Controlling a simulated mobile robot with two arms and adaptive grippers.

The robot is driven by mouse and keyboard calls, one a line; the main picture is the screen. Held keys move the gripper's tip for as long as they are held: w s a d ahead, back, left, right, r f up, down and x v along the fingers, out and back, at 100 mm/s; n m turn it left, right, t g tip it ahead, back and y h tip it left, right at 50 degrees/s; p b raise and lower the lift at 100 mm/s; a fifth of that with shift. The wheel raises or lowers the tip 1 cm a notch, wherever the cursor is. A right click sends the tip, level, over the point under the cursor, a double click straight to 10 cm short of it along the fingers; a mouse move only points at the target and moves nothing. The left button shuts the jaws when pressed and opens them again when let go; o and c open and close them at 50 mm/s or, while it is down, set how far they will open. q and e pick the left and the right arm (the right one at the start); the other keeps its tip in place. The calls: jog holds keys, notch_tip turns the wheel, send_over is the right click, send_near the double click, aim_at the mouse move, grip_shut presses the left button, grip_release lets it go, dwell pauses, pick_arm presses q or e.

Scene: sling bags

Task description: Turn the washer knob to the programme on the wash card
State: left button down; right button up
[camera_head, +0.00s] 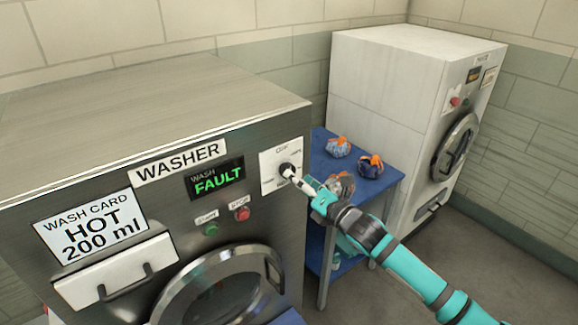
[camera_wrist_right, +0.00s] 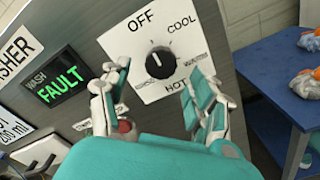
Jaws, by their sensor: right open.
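The black washer knob (camera_head: 287,171) sits on a white dial plate at the washer's upper right. In the wrist view the knob (camera_wrist_right: 160,62) has a white mark tilted up-left, toward OFF. COOL is upper right, WARM right, and HOT below. The wash card (camera_head: 92,228) reads HOT 200 ml. My right gripper (camera_head: 306,184) is at the dial. In the wrist view its fingers (camera_wrist_right: 158,92) are open, apart on either side below the knob, with nothing between them; I cannot tell whether they touch the plate. My left gripper is out of view.
The washer display (camera_head: 217,181) reads WASH FAULT. Green (camera_head: 211,230) and red (camera_head: 242,213) buttons sit below it, near my gripper. A drawer (camera_head: 115,270) and round door (camera_head: 222,285) are lower. A blue table (camera_head: 388,180) with wrapped bundles and a white machine (camera_head: 385,110) stand right.

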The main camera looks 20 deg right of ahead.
jog(key=shift+p+x, duration=0.55)
jog(key=shift+x, duration=1.85)
jog(key=c, duration=1.2)
jog(key=shift+o, duration=0.2)
